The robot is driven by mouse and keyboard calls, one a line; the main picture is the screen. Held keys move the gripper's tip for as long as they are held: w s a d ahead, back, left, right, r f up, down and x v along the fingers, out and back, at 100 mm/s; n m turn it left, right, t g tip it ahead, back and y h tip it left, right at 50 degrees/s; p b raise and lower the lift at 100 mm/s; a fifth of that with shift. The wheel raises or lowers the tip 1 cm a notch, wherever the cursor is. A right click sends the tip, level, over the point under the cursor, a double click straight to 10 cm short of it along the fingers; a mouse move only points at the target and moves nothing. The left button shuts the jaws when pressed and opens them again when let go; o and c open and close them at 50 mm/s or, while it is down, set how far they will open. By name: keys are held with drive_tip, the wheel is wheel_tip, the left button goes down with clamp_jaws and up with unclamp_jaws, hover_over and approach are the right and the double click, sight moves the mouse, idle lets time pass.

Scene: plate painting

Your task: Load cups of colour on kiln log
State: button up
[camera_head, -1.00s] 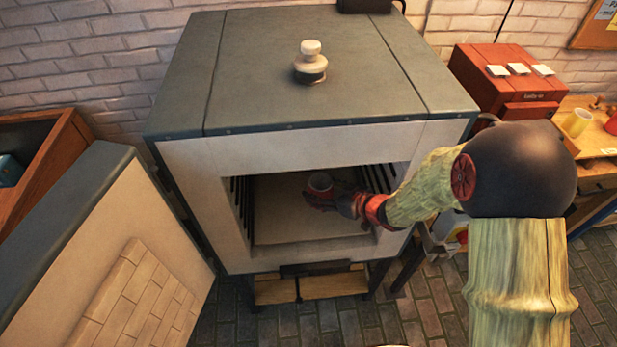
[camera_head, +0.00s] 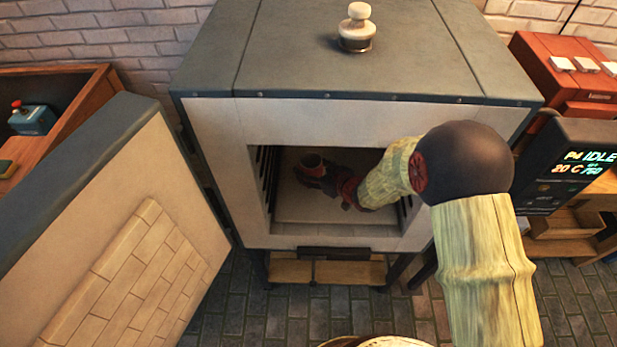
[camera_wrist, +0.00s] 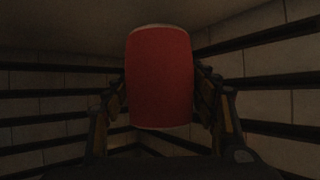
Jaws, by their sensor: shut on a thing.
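A red cup (camera_wrist: 160,78) stands upright between the fingers of my gripper (camera_wrist: 160,95) in the wrist view. My gripper is shut on its sides. In the head view the cup (camera_head: 313,160) is small and dark inside the open kiln (camera_head: 210,128), with my gripper (camera_head: 318,172) reaching in from the right through the front opening. The cup is above the pale kiln floor (camera_head: 315,208); I cannot tell whether it touches it. Slatted side walls (camera_wrist: 275,82) show on both sides in the wrist view.
The kiln door (camera_head: 125,230) stands wide open at the left. A wooden bin (camera_head: 60,120) with a blue box (camera_head: 32,120) is at the far left. A red box (camera_head: 565,75) stands behind right.

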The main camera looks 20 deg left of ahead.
drive_tip(key=shift+a+f, duration=0.4)
drive_tip(key=shift+w+a+f+b, duration=0.1)
drive_tip(key=shift+f+b, duration=0.75)
drive_tip(key=shift+f, duration=0.75)
drive_tip(key=shift+f, duration=0.15)
drive_tip(key=o, duration=1.4)
drive_tip(key=shift+c, duration=0.2)
